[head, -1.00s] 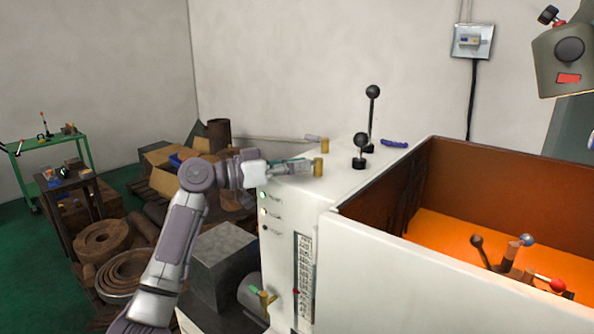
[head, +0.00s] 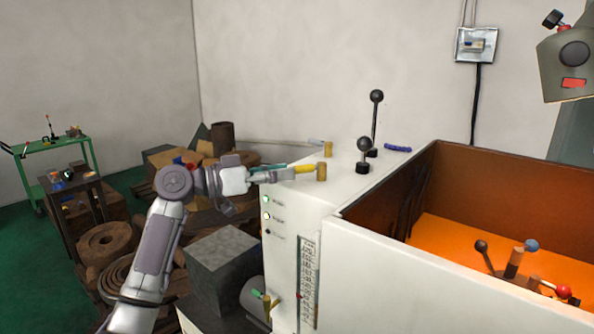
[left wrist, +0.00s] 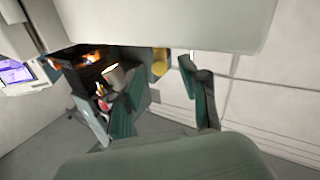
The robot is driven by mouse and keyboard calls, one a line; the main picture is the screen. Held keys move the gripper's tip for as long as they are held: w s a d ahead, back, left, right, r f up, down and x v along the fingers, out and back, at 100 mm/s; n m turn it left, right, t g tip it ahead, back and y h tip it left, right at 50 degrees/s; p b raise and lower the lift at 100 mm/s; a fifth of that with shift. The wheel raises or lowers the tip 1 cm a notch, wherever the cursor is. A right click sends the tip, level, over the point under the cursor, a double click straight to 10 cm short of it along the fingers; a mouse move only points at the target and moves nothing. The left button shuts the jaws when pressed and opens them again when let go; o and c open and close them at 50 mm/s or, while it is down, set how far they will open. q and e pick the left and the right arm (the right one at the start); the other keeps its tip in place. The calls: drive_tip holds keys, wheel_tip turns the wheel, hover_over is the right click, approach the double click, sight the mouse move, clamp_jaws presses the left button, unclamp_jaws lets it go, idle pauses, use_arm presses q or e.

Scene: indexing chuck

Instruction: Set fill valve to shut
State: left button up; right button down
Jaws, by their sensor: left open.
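A brass valve (head: 321,172) with a yellow lever (head: 305,169) pointing left stands on the white machine's top near its left edge. Another brass valve (head: 328,149) with a pale lever is just behind it, and a third valve (head: 266,302) with a green lever is low on the front. I cannot read which is the fill valve. My left gripper (head: 288,173) is open, its fingertips at the yellow lever's free end; contact is unclear. In the left wrist view a brass cylinder (left wrist: 160,62) shows beyond the gap between the open fingers (left wrist: 162,98). My right gripper is not visible.
The white machine (head: 335,192) has two black-knobbed levers (head: 376,97) (head: 364,145) on top, behind the valve. An open orange-lined enclosure (head: 480,235) is at right. A grey block (head: 222,262) and brown rings (head: 105,245) sit below the arm.

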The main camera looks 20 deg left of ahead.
use_arm(q)
drive_tip(key=v, duration=0.7)
drive_tip(key=shift+a, duration=0.15)
drive_tip(key=shift+s, duration=0.1)
